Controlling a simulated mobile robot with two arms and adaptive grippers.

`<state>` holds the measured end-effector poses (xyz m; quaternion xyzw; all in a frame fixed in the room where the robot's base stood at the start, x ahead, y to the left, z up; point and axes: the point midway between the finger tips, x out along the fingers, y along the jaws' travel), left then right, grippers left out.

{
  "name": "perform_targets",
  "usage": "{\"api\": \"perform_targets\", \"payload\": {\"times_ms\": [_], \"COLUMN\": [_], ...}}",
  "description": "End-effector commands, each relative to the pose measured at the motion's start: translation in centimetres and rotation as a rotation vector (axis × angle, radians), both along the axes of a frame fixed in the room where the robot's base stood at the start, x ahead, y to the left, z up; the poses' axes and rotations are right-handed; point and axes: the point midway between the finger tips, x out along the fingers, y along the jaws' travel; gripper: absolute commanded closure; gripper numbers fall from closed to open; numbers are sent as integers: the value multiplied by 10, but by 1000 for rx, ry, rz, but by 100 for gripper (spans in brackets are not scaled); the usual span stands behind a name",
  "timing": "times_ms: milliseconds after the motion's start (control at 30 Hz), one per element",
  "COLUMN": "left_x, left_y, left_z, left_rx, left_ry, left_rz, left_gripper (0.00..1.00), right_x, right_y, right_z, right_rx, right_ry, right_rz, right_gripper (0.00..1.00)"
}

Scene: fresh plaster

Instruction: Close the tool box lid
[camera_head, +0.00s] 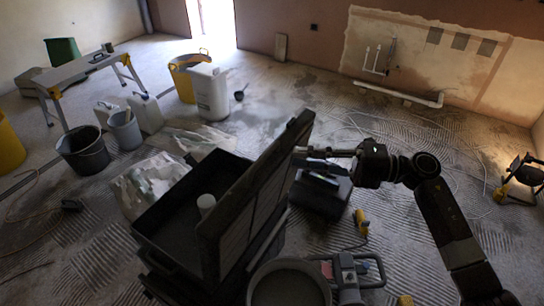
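The tool box (165,240) is a dark, open box at the lower centre. A small white cylinder (206,203) shows in the box beside the lid. My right gripper (302,156) comes in from the right and points left, close to the far upper end of the lid on its outer side. I cannot tell whether it touches the lid. Its fingers are small and dark, so their opening is unclear. My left gripper is not in view.
A dark case (318,193) lies on the floor beneath my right gripper. A round bucket (288,283) and a grey-red power tool (347,272) are at the lower centre right. Buckets, a white canister (209,93) and a workbench (80,70) stand further back left.

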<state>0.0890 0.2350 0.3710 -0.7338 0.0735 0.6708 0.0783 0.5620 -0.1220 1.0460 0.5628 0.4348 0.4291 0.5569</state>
Motion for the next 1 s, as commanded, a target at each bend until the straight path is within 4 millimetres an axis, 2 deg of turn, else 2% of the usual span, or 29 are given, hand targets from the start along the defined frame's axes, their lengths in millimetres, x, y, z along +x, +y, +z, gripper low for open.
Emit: {"api": "perform_targets", "payload": {"times_ms": [167,400,600,933,1000], "left_x": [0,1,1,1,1], "left_y": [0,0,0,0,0], "left_z": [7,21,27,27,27], "left_rx": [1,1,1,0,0], "left_ry": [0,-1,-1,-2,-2], "left_rz": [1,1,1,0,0], "left_gripper": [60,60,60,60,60], "right_x": [0,9,14,15,15], "right_y": [11,50,70,75,75], "right_z": [-1,0,-3,-5,-5], "right_rx": [-19,-16,-19,-19,-19], "right_ry": [2,3,3,2,2], "right_rz": [24,23,22,21,21], "right_gripper": [83,83,83,83,89]}}
